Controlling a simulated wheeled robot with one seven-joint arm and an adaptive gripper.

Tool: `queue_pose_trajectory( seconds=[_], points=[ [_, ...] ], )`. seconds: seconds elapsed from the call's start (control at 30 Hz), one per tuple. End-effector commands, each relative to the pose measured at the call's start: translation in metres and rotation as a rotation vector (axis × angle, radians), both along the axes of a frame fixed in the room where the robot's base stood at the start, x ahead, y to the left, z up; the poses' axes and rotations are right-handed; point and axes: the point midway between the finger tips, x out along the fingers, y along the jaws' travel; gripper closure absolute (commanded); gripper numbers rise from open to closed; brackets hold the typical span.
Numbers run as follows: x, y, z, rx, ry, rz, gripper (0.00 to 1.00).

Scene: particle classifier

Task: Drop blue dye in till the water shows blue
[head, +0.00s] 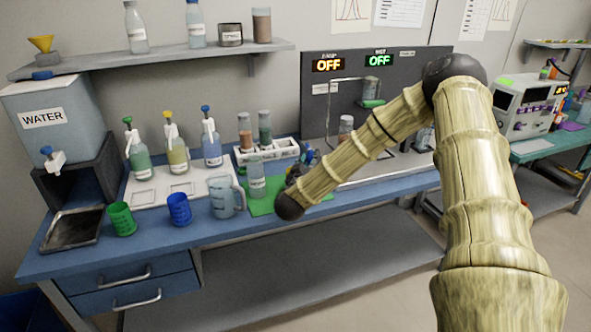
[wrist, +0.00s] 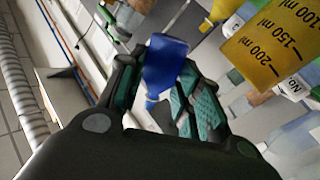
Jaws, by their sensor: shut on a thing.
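My gripper (wrist: 165,95) is shut on a small blue dropper bottle (wrist: 165,62), whose narrow end points to the lower left in the wrist view. In the head view, my gripper (head: 298,168) is small and partly hidden by my arm, over the right part of the green mat (head: 262,207). A clear jar (head: 257,180) with pale grey-green contents stands on that mat, left of my gripper. I cannot tell whether any dye is in it. A clear measuring jug (head: 221,197) stands left of the mat.
Green (head: 121,218) and blue (head: 179,209) cups stand near the front edge. Labelled pump bottles (head: 177,158) and a white rack (head: 266,151) are behind. A water tank (head: 50,118) is far left.

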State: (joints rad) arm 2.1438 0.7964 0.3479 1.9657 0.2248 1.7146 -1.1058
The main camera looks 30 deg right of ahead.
Motion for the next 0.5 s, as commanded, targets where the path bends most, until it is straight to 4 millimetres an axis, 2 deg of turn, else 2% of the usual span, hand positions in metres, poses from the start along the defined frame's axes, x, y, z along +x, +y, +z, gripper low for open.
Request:
queue_pose_trajectory(
  seconds=[0.5],
  points=[
    [0.010,0.012,0.007,-0.192,0.172,0.000,0.90]
  ],
)
